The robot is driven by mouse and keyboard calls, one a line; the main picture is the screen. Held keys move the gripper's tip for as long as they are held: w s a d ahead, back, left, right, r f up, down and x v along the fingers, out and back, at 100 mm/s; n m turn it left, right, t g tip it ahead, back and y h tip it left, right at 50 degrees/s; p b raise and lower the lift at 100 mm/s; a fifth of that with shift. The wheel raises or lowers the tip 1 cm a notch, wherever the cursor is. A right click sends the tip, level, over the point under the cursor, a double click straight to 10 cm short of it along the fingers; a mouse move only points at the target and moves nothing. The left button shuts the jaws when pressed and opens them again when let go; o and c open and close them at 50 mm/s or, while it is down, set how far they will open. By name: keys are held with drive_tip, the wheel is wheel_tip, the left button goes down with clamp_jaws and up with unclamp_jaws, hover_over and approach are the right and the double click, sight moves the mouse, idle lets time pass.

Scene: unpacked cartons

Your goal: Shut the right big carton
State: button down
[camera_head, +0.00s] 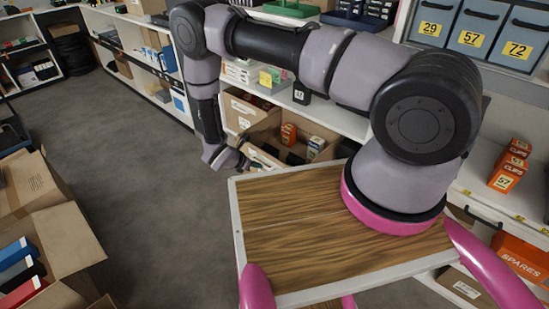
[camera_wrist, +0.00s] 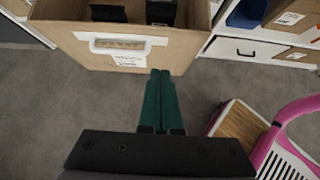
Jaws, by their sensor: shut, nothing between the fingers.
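A big open brown carton (camera_head: 266,140) stands low by the shelf in the middle of the head view. An orange box (camera_head: 288,134), a white box (camera_head: 316,146) and dark things are inside it. My gripper is at the end of the arm, at the carton's left side; its fingers are hard to make out there. In the wrist view my gripper (camera_wrist: 161,72) has its green fingers together and empty. Their tips are close to a carton's wall (camera_wrist: 105,58), which has a white-framed handle hole and a label. Its top is open, with dark things inside. Contact is unclear.
Open cartons (camera_head: 62,232) with blue and red binders stand at lower left. Shelves (camera_head: 135,62) line the back. My wooden-topped base is close to the middle carton. The grey floor (camera_head: 140,190) at left is free.

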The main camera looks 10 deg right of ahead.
approach(280, 165)
wheel_tip(280, 165, down, 4)
drive_tip(key=shift+w+d, duration=0.55)
drive_tip(key=shift+d, duration=0.25)
drive_tip(key=shift+w+d, duration=0.6)
drive_tip(key=shift+d, duration=0.2)
drive_tip(key=shift+d, duration=0.1)
drive_tip(key=w+d, duration=0.7)
drive_tip(key=d, duration=0.3)
drive_tip(key=w+d, duration=0.8)
drive_tip(key=d, duration=0.3)
drive_tip(key=shift+w+d, duration=0.2)
drive_tip(key=shift+w, duration=0.1)
